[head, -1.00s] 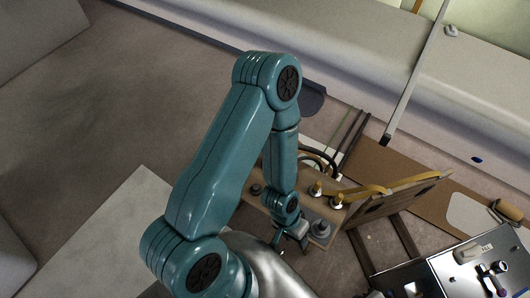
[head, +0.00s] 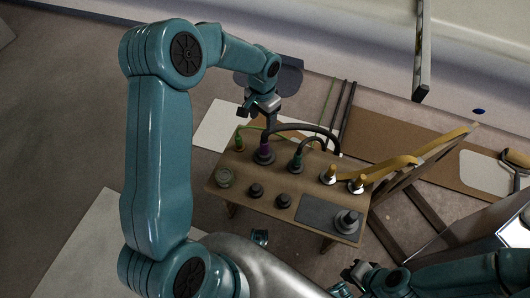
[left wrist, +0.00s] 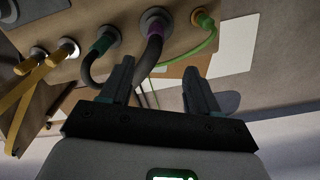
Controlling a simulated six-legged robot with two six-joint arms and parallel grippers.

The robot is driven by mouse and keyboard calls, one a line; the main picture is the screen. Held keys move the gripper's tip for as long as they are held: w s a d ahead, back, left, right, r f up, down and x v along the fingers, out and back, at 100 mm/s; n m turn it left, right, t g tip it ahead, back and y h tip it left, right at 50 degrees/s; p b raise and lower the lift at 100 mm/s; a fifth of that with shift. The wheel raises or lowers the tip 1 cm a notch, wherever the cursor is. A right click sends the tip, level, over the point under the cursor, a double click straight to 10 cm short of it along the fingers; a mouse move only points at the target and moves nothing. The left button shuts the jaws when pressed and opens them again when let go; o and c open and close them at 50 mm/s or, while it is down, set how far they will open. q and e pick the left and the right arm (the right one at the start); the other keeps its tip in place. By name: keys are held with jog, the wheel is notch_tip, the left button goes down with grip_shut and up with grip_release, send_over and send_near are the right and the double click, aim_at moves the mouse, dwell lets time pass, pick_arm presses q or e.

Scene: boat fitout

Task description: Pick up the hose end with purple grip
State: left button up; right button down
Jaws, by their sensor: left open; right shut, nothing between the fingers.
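The hose end with the purple grip (head: 264,150) stands upright in a round grey fitting at the back of the wooden bench (head: 235,184). A dark hose rises from it and bends to the right. In the left wrist view the purple grip (left wrist: 155,29) lies beyond the fingertips, with its hose running down between the fingers in the picture. My left gripper (head: 257,110) is open and empty, just above and behind the grip; its fingers also show in the left wrist view (left wrist: 158,68). My right gripper (head: 354,272) is shut and empty, low in front of the bench.
A green-gripped hose end (head: 297,162) stands right of the purple one, and a thin green line (head: 254,128) runs on its left. Two yellow-strapped fittings (head: 329,173) are further right. Dark knobs (head: 283,200) and a grey plate (head: 318,217) occupy the bench front.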

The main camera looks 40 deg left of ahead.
aim_at(265, 142)
pick_arm(q)
notch_tip(265, 142, down, 6)
jog(key=shift+d+f+b, duration=0.1)
jog(key=shift+f+b, duration=0.1)
jog(key=shift+b, duration=0.45)
jog(key=shift+d+f, duration=0.1)
jog(key=shift+f, duration=0.4)
jog(key=f+b, duration=0.2)
jog(key=f, duration=0.3)
jog(key=shift+d+f, duration=0.2)
jog(key=shift+s+r, duration=0.1)
jog(key=shift+c, duration=0.5)
grip_shut()
